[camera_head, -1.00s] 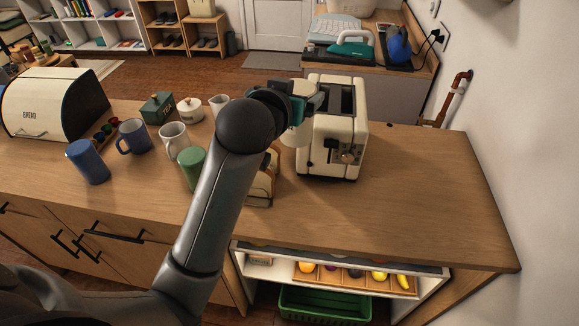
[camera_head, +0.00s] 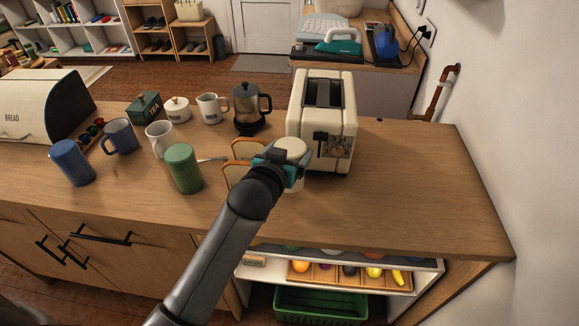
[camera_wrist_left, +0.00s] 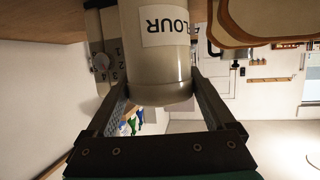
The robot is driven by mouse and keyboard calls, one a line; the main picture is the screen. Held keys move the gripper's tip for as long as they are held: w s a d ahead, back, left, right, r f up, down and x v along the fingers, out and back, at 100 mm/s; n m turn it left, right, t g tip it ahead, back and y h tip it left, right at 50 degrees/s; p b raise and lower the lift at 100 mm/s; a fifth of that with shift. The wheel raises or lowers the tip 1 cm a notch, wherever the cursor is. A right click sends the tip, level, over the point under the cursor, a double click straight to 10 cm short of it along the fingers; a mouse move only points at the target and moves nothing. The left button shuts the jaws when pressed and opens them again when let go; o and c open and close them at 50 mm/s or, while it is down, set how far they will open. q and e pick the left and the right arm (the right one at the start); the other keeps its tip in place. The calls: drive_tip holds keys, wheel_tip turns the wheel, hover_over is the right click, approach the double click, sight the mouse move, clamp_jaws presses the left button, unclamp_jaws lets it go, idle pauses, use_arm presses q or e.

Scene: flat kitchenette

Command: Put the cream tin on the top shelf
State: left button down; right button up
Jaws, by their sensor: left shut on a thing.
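The cream tin (camera_head: 291,149) is a pale cylinder, and its FLOUR label shows upside down in the left wrist view (camera_wrist_left: 150,75). My left gripper (camera_head: 285,169) is shut on it, with one finger on each side. The tin is beside the toaster's front left corner in the head view; whether it touches the counter is hard to tell. My right gripper is not in view.
The cream toaster (camera_head: 325,115) stands close right of the tin. A green canister (camera_head: 184,168), mugs and a coffee pot (camera_head: 250,108) stand further left. The counter (camera_head: 410,185) right of the toaster is bare. A green crate (camera_head: 320,303) sits below the fruit.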

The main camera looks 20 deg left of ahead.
use_arm(q)
drive_tip(key=shift+f+b, duration=0.45)
drive_tip(key=shift+f, duration=1.5)
drive_tip(key=shift+f, duration=0.15)
unclamp_jaws()
drive_tip(key=shift+f, duration=0.1)
